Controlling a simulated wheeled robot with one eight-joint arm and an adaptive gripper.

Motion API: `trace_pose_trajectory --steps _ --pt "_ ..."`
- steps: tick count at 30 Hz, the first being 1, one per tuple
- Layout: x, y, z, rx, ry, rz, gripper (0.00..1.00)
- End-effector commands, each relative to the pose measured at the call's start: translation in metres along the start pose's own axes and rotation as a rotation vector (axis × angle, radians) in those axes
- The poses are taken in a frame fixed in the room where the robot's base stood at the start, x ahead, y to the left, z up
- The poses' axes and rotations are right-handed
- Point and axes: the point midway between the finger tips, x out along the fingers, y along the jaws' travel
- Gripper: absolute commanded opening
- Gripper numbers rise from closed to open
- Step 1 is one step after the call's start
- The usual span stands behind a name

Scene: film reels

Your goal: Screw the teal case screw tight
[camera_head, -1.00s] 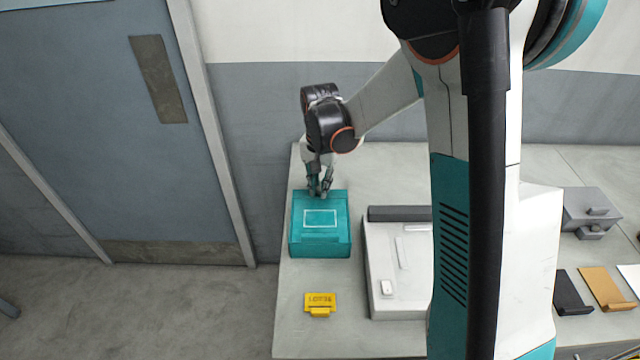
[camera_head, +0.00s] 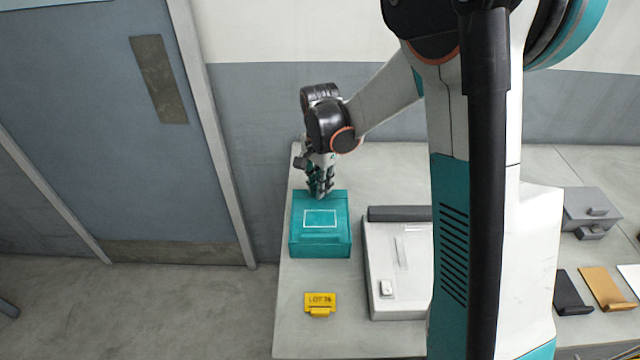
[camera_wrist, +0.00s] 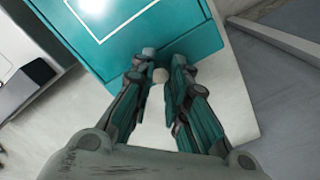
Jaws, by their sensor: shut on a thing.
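The teal case (camera_head: 322,246) stands closed at the left end of the table, with a white rectangle outlined on its lid. My gripper (camera_head: 320,192) points down at the case's far edge. In the wrist view, the two fingers (camera_wrist: 162,62) are close together beside the teal case (camera_wrist: 120,50), around a small pale round piece that looks like the head of the case screw (camera_wrist: 160,75). The fingers are shut on it. The screw's shaft and how deep it sits are hidden.
A yellow lot sign (camera_head: 320,303) stands in front of the case. A white-grey device (camera_head: 381,268) lies close to the case's right. Further right are a grey box (camera_head: 590,205) and several small holders. The table's left edge is near the case.

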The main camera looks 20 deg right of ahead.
Motion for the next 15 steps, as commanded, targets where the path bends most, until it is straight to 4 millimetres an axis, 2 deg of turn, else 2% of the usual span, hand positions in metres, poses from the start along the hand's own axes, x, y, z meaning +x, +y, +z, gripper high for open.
trace_pose_trajectory --steps 7,8,10,11,15 --pt "-0.0004 -0.0007 -0.0004 0.000 0.001 -0.001 0.00" --pt "-0.0004 -0.0007 -0.0004 0.000 0.001 -0.001 0.17" --pt "-0.0003 -0.0006 -0.0004 0.000 0.001 -0.001 0.33" --pt "-0.0003 -0.0006 -0.0003 0.000 0.001 -0.001 0.37" --pt "-0.0002 -0.0004 -0.0002 0.000 0.000 -0.001 0.37"
